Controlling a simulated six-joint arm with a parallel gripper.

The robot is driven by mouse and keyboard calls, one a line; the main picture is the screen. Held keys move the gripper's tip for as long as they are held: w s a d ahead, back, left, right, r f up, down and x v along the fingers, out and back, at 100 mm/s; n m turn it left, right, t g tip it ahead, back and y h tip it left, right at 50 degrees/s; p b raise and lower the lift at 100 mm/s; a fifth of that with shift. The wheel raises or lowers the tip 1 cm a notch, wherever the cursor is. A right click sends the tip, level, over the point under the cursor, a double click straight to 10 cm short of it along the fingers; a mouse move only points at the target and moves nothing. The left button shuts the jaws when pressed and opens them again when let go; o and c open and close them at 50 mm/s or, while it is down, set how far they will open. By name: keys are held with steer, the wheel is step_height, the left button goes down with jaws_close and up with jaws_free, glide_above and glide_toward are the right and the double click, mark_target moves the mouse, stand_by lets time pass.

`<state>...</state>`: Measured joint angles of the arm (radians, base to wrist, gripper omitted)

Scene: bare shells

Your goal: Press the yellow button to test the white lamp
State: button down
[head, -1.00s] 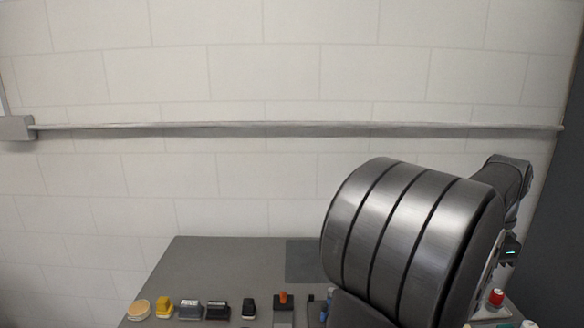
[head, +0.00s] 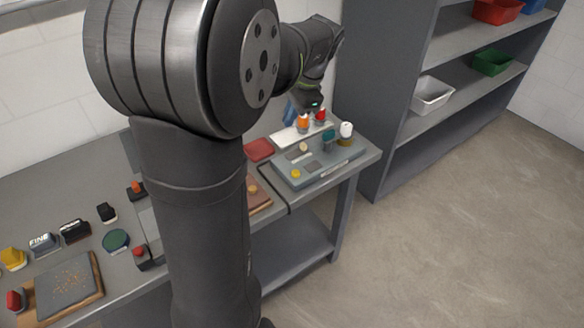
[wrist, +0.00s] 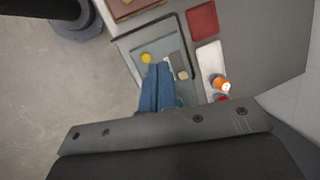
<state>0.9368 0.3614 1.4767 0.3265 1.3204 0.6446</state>
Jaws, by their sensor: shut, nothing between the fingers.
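The yellow button (head: 296,174) sits at the near left corner of a grey panel (head: 330,166). It also shows in the wrist view (wrist: 146,58), just beyond the fingertips and slightly left. The white lamp (head: 346,130) stands upright on the panel's right side and looks unlit; I cannot find it in the wrist view, where the gripper covers that area. My gripper (wrist: 159,66) has blue fingers, shut and empty, pointing over the panel. In the head view the blue fingers (head: 289,112) show partly, behind the panel's far side. I cannot tell their height above the panel.
A cream round piece (head: 303,147) and a teal part (head: 328,135) are on the panel. Orange (head: 303,121) and red (head: 320,115) capped items stand on a white tray behind. A red pad (head: 258,149) lies left. Shelves (head: 448,112) rise at right.

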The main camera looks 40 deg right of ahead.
mark_target(299, 175)
step_height(299, 175, down, 7)
steer(key=s+d+m+t, duration=0.1)
steer(key=m+t, duration=0.4)
steer(key=t, duration=0.1)
steer(key=shift+s+d+m, duration=0.4)
steer(key=shift+f, duration=4.4)
steer(key=shift+f, duration=0.1)
steer(key=shift+f, duration=0.3)
steer(key=shift+f, duration=0.45)
steer(key=shift+r, duration=0.9)
